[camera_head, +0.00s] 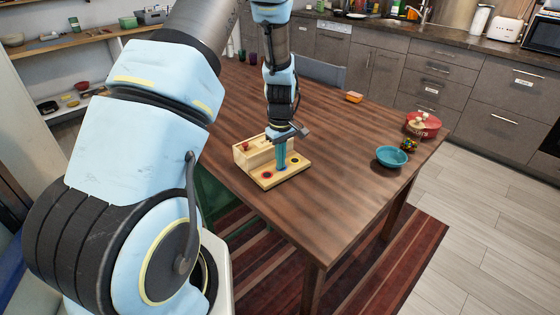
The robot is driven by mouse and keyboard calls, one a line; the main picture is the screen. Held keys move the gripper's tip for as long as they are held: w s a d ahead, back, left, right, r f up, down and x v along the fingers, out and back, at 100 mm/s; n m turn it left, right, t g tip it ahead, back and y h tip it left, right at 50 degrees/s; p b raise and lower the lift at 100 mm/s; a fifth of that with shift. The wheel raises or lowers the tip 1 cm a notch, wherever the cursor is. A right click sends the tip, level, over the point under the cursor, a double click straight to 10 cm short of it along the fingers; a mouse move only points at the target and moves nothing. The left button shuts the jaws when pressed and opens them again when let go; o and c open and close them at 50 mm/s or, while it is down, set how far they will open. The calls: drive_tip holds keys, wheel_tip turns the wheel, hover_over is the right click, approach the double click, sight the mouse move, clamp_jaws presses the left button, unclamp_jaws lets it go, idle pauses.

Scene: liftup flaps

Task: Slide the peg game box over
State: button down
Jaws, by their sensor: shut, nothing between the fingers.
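The peg game box (297,167) is a light wooden box on the dark wooden table, near its left edge. It has a raised block at the back left and a low board in front with coloured round spots. A small red peg (246,146) shows at the left of the raised block. My gripper (281,167) points down over the middle of the box, with its fingers shut and nothing held. The fingertips are at the board's surface or just above it; I cannot tell whether they touch. My gripper hides part of the box.
The table (330,200) is clear to the right of the box. A teal bowl (391,157), a red pot (424,124) and a small jar (409,144) stand near its right edge. An orange item (354,97) lies at the back. A grey chair (322,72) stands behind the table.

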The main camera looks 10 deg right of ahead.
wheel_tip(320, 180, up, 9)
drive_tip(key=b, duration=0.2)
drive_tip(key=s+a+r+m, duration=0.3)
drive_tip(key=s+a, duration=0.4)
drive_tip(key=a, duration=0.3)
drive_tip(key=s+a+r+m+t, duration=0.1)
drive_tip(key=s+a+r+m, duration=0.2)
drive_tip(key=s+a, duration=0.3)
drive_tip(key=a+r, duration=0.1)
drive_tip(key=a, duration=0.3)
drive_tip(key=shift+s+m+t, duration=0.3)
drive_tip(key=shift+s+m, duration=0.1)
drive_tip(key=c, duration=1.6)
unclamp_jaws()
drive_tip(key=shift+a+r, duration=0.1)
